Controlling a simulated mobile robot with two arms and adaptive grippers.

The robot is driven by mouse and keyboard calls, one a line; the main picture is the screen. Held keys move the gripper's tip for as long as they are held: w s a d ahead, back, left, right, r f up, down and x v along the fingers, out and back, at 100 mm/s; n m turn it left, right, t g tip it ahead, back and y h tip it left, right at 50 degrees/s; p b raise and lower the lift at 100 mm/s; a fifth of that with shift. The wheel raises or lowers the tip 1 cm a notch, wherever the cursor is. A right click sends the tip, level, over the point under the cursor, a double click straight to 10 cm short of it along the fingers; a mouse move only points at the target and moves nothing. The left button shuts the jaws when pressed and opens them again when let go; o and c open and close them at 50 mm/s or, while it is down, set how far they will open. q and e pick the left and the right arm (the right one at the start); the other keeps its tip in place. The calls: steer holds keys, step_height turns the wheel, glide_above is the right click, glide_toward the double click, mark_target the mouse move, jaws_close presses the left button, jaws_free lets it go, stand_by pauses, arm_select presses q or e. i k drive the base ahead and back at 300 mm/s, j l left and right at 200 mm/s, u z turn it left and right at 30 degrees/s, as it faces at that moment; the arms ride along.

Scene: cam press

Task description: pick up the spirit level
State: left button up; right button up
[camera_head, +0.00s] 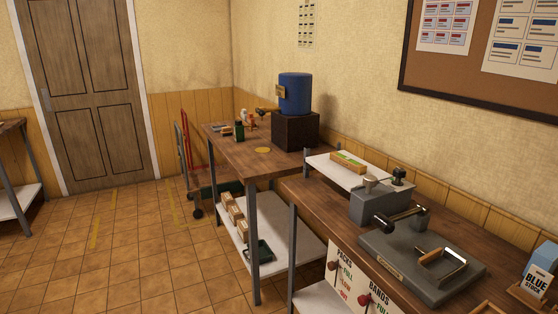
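A short yellow bar with a green strip along its top (348,162) lies on a white raised shelf (325,160) behind the grey press. It looks like the spirit level, but it is too small to be sure. Nothing covers it from above in this view. Neither of my grippers shows in the head view.
The grey cam press (375,207) with its dark base plate (405,262) stands on the near wooden bench (310,194), in front of the shelf. A blue barrel (295,93) on a dark box stands on the farther bench. A red hand truck (186,150) stands left of it. Tiled floor at left is clear.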

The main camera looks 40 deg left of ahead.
mark_target(355, 166)
steer(key=u, duration=0.95)
steer(key=z, duration=0.2)
steer(key=i+j+z, duration=0.15)
steer(key=z, duration=0.15)
steer(key=i+j+z, duration=0.1)
steer(key=j+z, duration=0.45)
steer(key=i+j, duration=0.05)
steer(key=j, duration=0.05)
